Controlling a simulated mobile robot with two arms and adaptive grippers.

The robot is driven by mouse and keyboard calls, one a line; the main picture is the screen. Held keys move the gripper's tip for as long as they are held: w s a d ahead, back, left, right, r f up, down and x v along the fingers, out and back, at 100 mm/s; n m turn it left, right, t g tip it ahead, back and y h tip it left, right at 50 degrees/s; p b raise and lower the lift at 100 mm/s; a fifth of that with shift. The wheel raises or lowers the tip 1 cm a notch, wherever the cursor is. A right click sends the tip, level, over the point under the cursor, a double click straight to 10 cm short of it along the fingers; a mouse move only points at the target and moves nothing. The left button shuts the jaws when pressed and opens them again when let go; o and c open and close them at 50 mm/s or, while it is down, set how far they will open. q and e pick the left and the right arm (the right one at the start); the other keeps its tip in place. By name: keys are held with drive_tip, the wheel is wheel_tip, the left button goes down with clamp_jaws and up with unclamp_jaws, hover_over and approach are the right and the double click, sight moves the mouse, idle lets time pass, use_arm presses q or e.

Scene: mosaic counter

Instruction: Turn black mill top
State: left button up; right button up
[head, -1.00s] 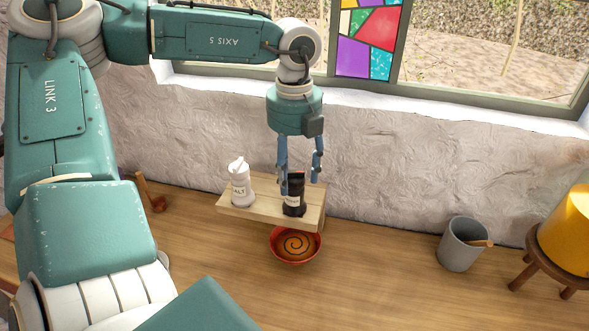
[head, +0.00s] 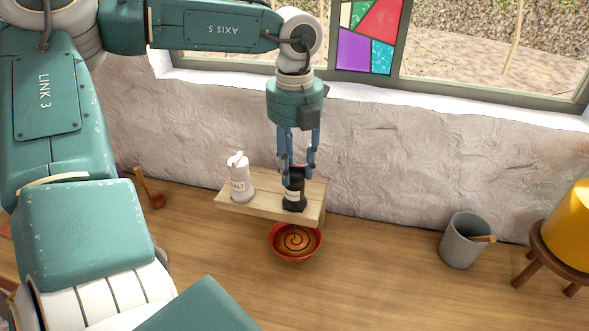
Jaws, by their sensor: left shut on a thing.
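The black mill (head: 293,198) stands upright on a small wooden shelf (head: 258,210), with a pale label on its front. My left gripper (head: 298,172) points straight down over it, its blue fingers closed around the mill's top. The fingers partly hide that top. A white salt mill (head: 239,180) stands on the same shelf to the left, apart from the gripper. A red bowl (head: 296,256) with a dark spiral inside sits on the counter below the shelf's front edge. My right gripper is not in view.
A grey cup (head: 462,243) holding a wooden utensil stands at the right. Beside it is a yellow thing (head: 572,222) on a wooden stool (head: 548,262). A wooden utensil (head: 150,190) lies by the wall at left. The counter between bowl and cup is clear.

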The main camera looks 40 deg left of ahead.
use_arm(q)
drive_tip(key=m+b, duration=0.2)
drive_tip(key=m, duration=0.1)
drive_tip(key=shift+f+b, duration=0.15)
drive_tip(key=shift+b, duration=0.15)
drive_tip(key=m+b, duration=0.1)
drive_tip(key=m, duration=0.4)
drive_tip(key=shift+b, duration=0.3)
drive_tip(key=m, duration=1.1)
drive_tip(key=shift+m, duration=0.4)
drive_tip(key=o, duration=1.2)
drive_tip(key=shift+r, duration=0.2)
